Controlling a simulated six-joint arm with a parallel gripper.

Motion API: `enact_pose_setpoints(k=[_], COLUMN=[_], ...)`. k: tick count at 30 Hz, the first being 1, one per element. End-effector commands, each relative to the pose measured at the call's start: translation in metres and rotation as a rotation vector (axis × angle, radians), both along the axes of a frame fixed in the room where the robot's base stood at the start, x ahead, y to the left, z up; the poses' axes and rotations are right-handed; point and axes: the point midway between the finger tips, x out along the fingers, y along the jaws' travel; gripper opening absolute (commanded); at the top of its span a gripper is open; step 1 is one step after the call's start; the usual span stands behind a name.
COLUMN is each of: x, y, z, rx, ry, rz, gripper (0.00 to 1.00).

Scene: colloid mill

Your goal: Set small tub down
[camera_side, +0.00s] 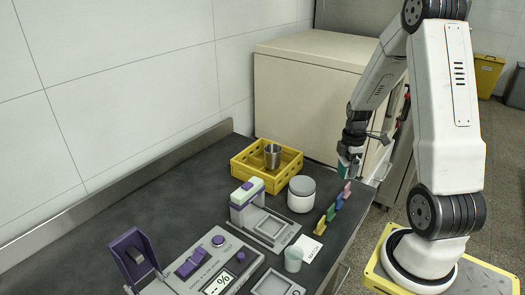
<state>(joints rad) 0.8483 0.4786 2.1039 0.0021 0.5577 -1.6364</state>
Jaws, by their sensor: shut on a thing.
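My gripper (350,164) hangs over the right edge of the dark bench, near its far end, pointing down.
A yellow crate (245,176) holds a metal cup (272,156). Several coloured pieces (331,212) line the bench's right side. A purple-and-white device (247,205), a pale green cup (293,259), a white card (307,247) and a control panel (212,262) stand nearer. Bare bench lies left of the crate.

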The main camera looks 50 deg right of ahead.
Motion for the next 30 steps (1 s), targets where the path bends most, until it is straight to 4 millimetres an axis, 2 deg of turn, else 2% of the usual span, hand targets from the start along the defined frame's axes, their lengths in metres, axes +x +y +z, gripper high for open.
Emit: enact_pose_setpoints(k=[5,11,30], x=[0.001,0.010,0.073], y=[-0.001,-0.008,-0.057], z=[0.000,-0.006,-0.043], rx=[-0.001,0.000,0.001], ry=[-0.001,0.000,0.001], rz=[-0.001,0.000,0.001], gripper=[0.15,0.15,0.15])
